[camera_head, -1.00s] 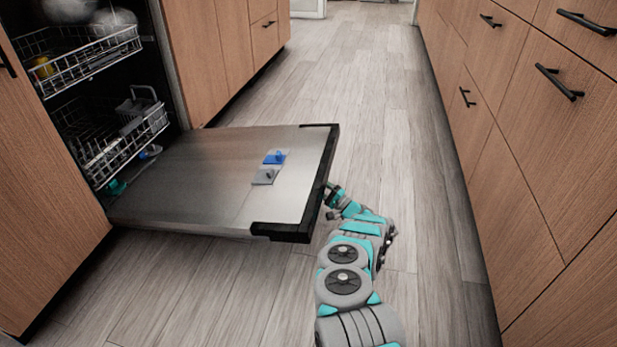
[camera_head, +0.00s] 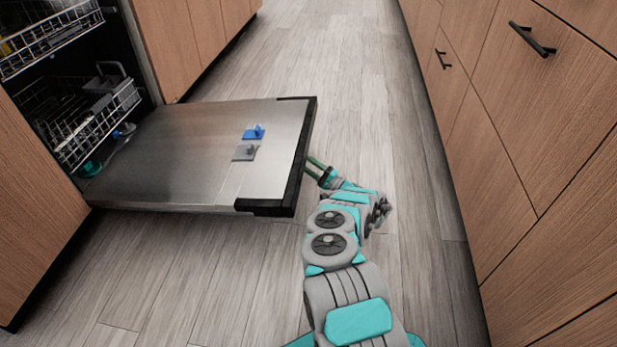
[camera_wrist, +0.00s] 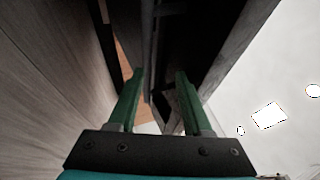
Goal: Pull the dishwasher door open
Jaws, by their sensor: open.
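The dishwasher door (camera_head: 185,150) is folded down and lies roughly level, its steel inner face up and a black edge (camera_head: 303,160) along its outer end. My gripper (camera_head: 314,166) is just beyond that outer edge, at the right of the door. In the wrist view my gripper (camera_wrist: 158,82) shows two green fingers held apart, with nothing seen between them but dark surfaces behind. A dark panel, likely the door edge, fills the upper middle there. I cannot tell whether the fingers touch the door.
The dishwasher's lower rack (camera_head: 85,120) and upper rack (camera_head: 45,35) hold dishes at the left. Wooden drawers (camera_head: 545,130) with black handles line the right side. The wood floor (camera_head: 350,75) is clear between the two cabinet rows.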

